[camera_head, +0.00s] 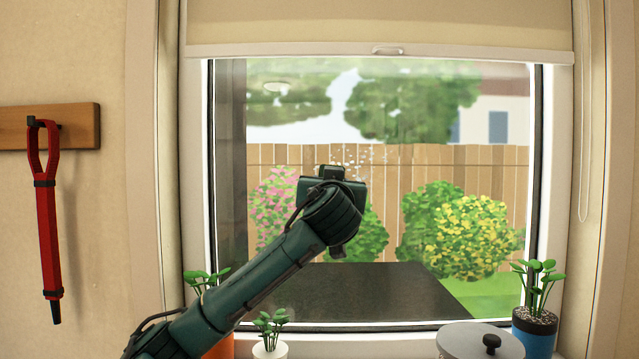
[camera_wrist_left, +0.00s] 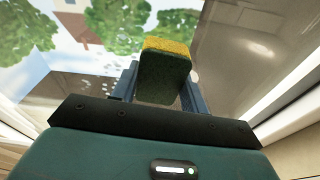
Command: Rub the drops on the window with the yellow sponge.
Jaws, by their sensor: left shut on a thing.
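White drops (camera_head: 362,157) speckle the window (camera_head: 440,110) near its middle, just above and right of my left wrist in the head view. In the left wrist view, pale specks (camera_wrist_left: 94,76) show left of the sponge. My left gripper (camera_wrist_left: 160,88) is shut on the sponge (camera_wrist_left: 166,47), which has a yellow layer and a dark green layer. The sponge points toward the glass; whether it touches cannot be told. In the head view my left arm rises from the lower left, and its wrist hides the fingers and sponge. My right gripper is not in view.
A blind (camera_head: 300,25) is pulled partly down over the window top. Along the sill stand a white-potted plant (camera_head: 270,348), an orange pot (camera_head: 219,346), a lidded grey pot (camera_head: 480,343) and a blue-potted plant (camera_head: 535,330).

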